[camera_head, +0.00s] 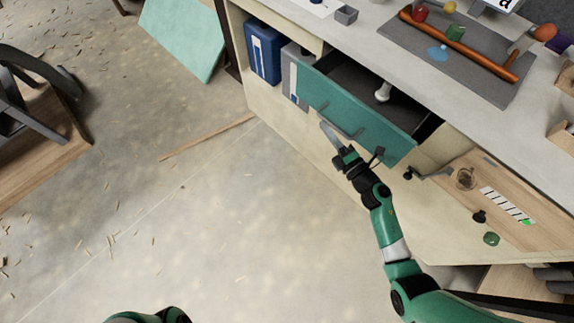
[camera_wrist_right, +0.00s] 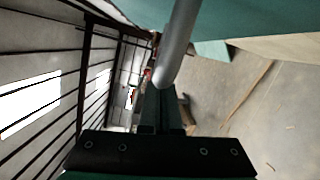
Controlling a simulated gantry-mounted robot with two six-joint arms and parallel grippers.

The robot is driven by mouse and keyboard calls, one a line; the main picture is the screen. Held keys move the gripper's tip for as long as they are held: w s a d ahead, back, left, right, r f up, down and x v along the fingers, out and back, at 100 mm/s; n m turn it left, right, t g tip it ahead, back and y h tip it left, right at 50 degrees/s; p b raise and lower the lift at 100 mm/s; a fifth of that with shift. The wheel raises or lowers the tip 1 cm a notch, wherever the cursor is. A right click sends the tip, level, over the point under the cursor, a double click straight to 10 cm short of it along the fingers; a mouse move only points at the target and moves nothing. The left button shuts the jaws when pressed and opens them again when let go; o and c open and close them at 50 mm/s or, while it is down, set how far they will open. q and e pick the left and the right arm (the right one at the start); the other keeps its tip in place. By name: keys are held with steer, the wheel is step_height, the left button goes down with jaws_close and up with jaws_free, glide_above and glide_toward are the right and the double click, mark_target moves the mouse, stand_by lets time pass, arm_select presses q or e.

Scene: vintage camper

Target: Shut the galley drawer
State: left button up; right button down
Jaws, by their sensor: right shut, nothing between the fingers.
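The galley drawer stands pulled out of the counter in the head view, with its teal front (camera_head: 365,115) facing the floor side. A grey bar handle (camera_head: 345,130) runs along that front. The dark inside of the drawer shows, with a small white object (camera_head: 383,92) in it. My right gripper (camera_head: 328,132) is shut and empty, in front of the drawer front by the handle. In the right wrist view the fingers (camera_wrist_right: 160,108) are together, with the handle bar (camera_wrist_right: 179,45) close ahead; contact cannot be told. My left gripper is out of view.
The countertop (camera_head: 375,20) above holds a grey mat (camera_head: 480,75) with an orange-brown bar and small items. A wooden board (camera_head: 490,195) lies to the right.

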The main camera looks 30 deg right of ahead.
mark_target(363, 140)
steer(key=w+d, duration=0.1)
steer(key=d, duration=0.2)
steer(key=d+b, duration=0.1)
steer(key=d, duration=0.3)
steer(key=w+d, duration=0.1)
steer(key=d, duration=0.3)
steer(key=shift+w+d+b, duration=0.2)
steer(key=shift+w+b, duration=0.1)
steer(key=shift+w, duration=0.05)
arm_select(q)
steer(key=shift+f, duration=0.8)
arm_select(e)
steer(key=shift+a, duration=0.1)
